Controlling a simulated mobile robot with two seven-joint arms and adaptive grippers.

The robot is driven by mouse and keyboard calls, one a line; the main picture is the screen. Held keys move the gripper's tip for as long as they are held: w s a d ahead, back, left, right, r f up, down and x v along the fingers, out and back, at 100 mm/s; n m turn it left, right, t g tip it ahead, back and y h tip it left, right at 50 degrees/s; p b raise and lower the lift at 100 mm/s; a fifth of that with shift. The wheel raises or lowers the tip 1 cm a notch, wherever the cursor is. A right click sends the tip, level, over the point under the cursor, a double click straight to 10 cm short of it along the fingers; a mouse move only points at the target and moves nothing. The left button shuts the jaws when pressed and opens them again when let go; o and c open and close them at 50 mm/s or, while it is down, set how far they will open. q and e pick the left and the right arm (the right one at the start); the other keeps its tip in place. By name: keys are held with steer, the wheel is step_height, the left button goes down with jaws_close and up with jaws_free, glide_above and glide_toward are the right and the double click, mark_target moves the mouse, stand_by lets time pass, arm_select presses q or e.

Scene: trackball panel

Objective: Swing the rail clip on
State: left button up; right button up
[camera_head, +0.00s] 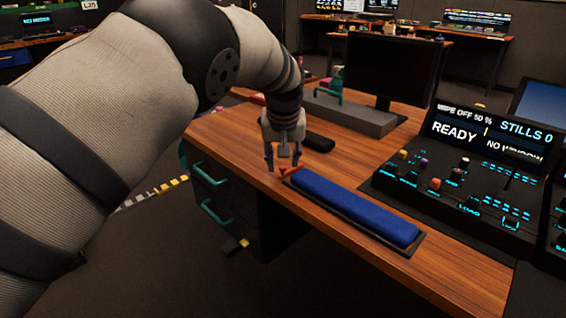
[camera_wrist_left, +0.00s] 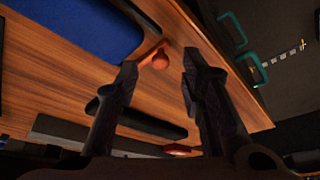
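In the left wrist view the clip (camera_wrist_left: 160,60) shows a rounded knob and an arm reaching toward the blue pad (camera_wrist_left: 92,25). My left gripper (camera_head: 283,162) points down just above the clip. Its fingers (camera_wrist_left: 160,63) are apart, with the knob in the gap between the tips; I cannot tell whether they touch it. My right gripper is in neither view.
A control console (camera_head: 455,180) with knobs and lit labels stands to the right of the rail. A black object (camera_head: 318,142) and a grey bar (camera_head: 350,116) lie behind my gripper, before a dark monitor (camera_head: 392,68). Teal-handled drawers (camera_head: 212,188) are below the desk's left edge.

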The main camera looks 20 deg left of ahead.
arm_select(q)
steer(key=v, duration=1)
steer(key=shift+s, duration=0.15)
steer(key=s+a+f+m+g+p, duration=0.1)
steer(key=s+a+f+g+p, duration=0.1)
steer(key=s+f, duration=0.9)
steer(key=s+a+f+m+g+p, duration=0.15)
steer(key=s+f, duration=0.55)
steer(key=f, duration=0.8)
steer(key=s+f+g+p, duration=0.1)
steer(key=s+f, duration=0.2)
steer(key=s, duration=0.5)
steer(key=s+f, duration=0.3)
steer(key=s, duration=0.5)
steer(key=s+d+r+g+p, duration=0.1)
steer(key=s, duration=0.9)
steer(key=s+d+r+m+g+h+p, duration=0.1)
steer(key=s+r, duration=0.1)
steer(key=s, duration=0.8)
steer(key=shift+s+d+h, duration=0.2)
steer(key=shift+s+h, duration=0.1)
steer(key=shift+s, duration=0.1)
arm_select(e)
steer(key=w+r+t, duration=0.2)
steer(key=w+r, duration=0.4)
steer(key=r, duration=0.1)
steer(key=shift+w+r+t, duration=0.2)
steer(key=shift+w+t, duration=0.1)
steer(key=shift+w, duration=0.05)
